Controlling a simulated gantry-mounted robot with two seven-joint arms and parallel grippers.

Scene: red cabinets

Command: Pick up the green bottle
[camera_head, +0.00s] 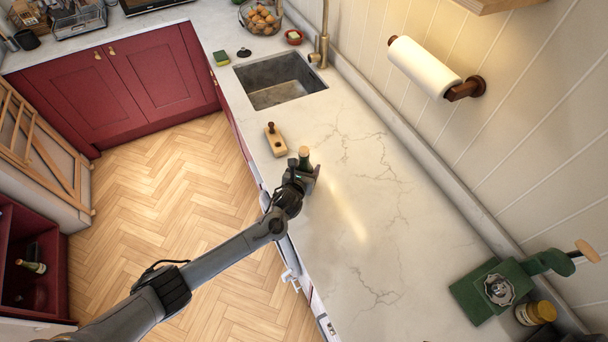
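A small dark green bottle (304,159) with a tan top is upright at the front part of the white counter. My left gripper (306,174) is at the bottle, with its arm coming in from the lower left. The gripper and wrist hide the bottle's lower part. I cannot tell whether the fingers are shut on it or only around it, nor whether its base touches the counter. My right gripper is out of view. Another green bottle (32,267) with a pale label lies in the red cabinet at the far left.
A wooden block with a knob (275,141) sits just behind the bottle. Beyond it are the sink (279,80) and a sponge (221,58). A green grinder (500,287) and a jar (536,313) stand at lower right. The counter's middle (390,210) is clear.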

